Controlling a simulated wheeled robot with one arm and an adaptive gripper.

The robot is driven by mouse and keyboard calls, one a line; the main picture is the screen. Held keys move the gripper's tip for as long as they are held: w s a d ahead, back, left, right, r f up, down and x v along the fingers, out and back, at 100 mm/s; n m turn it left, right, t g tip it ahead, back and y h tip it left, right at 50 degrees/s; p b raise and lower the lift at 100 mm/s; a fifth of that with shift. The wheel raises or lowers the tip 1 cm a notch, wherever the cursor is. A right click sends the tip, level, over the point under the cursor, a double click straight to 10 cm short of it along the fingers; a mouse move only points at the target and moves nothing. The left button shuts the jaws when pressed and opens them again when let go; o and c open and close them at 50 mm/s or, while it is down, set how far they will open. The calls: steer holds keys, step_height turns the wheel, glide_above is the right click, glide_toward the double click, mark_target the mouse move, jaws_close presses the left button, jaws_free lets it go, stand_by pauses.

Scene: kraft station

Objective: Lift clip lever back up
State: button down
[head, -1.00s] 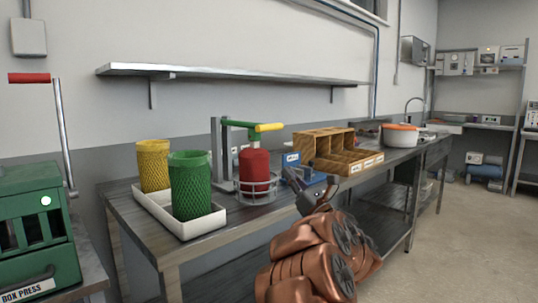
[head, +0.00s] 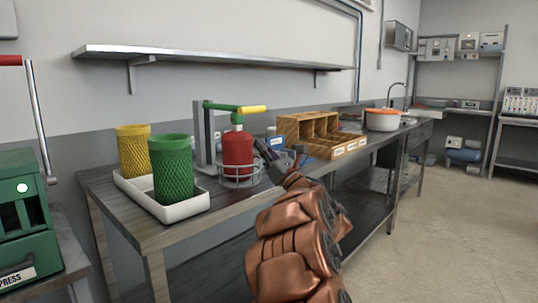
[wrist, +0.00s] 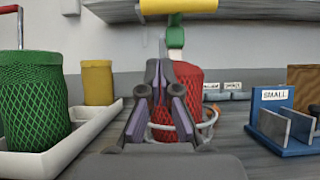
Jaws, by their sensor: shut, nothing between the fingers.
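The clip lever is a green arm with a yellow handle (head: 252,109) on a grey upright frame (head: 199,136) on the bench. It lies about level, above a red net bundle (head: 238,150) that stands in a wire ring holder (head: 239,180). In the wrist view the yellow handle (wrist: 178,5) crosses the top edge, with the green part (wrist: 175,38) below it. My gripper (head: 259,143) is shut and empty, just right of the red bundle and below the handle. In the wrist view my gripper (wrist: 159,65) covers part of the red bundle (wrist: 188,78); contact cannot be told.
A white tray (head: 183,213) with green (head: 172,169) and yellow (head: 133,151) net bundles stands left. A blue stand labelled SMALL (wrist: 275,97) and a wooden compartment box (head: 318,150) stand right. A wall shelf (head: 205,56) runs above. The floor right of the bench is clear.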

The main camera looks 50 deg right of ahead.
steer(key=w+r, duration=0.4)
steer(key=r, duration=0.2)
steer(key=shift+w+r, duration=0.15)
steer(key=shift+w, duration=0.05)
steer(key=shift+d, duration=0.15)
steer(key=shift+r, duration=0.1)
